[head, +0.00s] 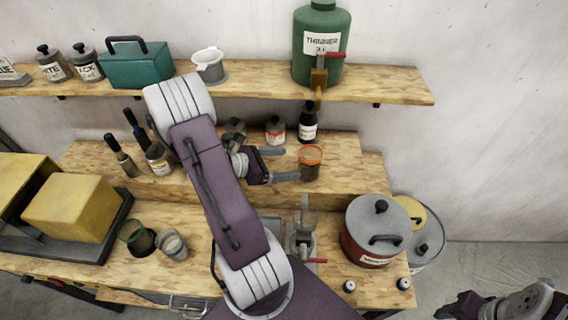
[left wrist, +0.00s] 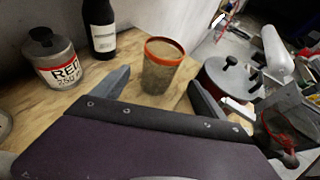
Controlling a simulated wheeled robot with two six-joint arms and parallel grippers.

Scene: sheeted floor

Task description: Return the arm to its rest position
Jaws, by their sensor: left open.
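My left arm (head: 210,190) reaches from the bottom middle over the bench. My left gripper (head: 292,164) is open, its fingers pointing right toward an orange-rimmed cup (head: 311,164) on the raised wooden step. In the left wrist view the cup (left wrist: 162,66) stands upright in the gap between the spread fingertips, with space visible on both sides. How deep it sits between the fingers is hard to tell. My right gripper (head: 462,304) is partly in view at the bottom right, and its jaws are unclear.
A dark bottle (head: 308,124) and a small labelled jar (head: 275,130) stand behind the left gripper. The upper shelf (head: 395,86) holds a green thinner container (head: 321,60). A red pot (head: 373,232) stands at right on the bench. Yellow boxes (head: 72,207) stand left.

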